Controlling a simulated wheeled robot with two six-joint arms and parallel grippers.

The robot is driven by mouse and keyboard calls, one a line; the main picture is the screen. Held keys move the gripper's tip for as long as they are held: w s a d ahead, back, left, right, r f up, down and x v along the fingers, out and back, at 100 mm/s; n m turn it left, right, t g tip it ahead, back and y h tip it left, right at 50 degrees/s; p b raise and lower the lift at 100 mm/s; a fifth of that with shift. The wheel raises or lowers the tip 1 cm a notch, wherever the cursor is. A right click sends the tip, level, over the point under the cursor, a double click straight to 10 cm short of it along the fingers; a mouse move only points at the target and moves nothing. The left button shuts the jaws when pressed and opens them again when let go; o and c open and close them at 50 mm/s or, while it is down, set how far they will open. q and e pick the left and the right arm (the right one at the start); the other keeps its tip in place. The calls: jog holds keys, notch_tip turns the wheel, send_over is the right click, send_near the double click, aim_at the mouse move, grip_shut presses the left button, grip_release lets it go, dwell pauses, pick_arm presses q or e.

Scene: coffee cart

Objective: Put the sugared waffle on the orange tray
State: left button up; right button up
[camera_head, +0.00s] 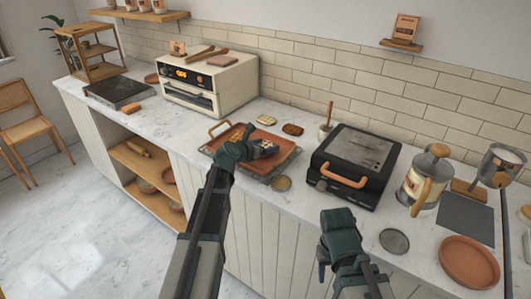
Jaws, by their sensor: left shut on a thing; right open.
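The orange tray (287,142) lies on the counter in the middle, on a darker flat rack or board. My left gripper (258,148) is low over the tray and shut on the sugared waffle (269,148), whose pale-speckled part shows at the fingertips. The gripper hides the rest, and I cannot tell whether the waffle touches the tray. A brown waffle-like piece (237,135) shows on the tray's left part behind the gripper. My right gripper (338,220) is open and empty, in front of the black press near the counter's front edge.
A black press (352,165) stands right of the tray. A cream oven (210,85) stands behind left. A glass press pot (427,178) and a terracotta plate (469,262) are at right.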

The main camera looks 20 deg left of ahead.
pick_arm(q)
jog(key=shift+f, duration=0.35)
pick_arm(e)
jog(key=shift+f, duration=0.35)
pick_arm(q)
jog(key=shift+f, duration=0.15)
jog(key=o, duration=1.2)
pick_arm(e)
jog(key=shift+f, duration=0.15)
pick_arm(q)
jog(key=shift+s+r, duration=0.15)
jog(key=shift+r, duration=0.2)
jog(key=p+v, duration=0.4)
jog(key=v, duration=0.7)
jog(key=shift+s+a+p, duration=0.15)
jog(key=shift+s+p, duration=0.15)
jog(key=shift+p, duration=0.05)
pick_arm(e)
notch_tip(320, 180, up, 5)
jog(key=shift+f, duration=0.1)
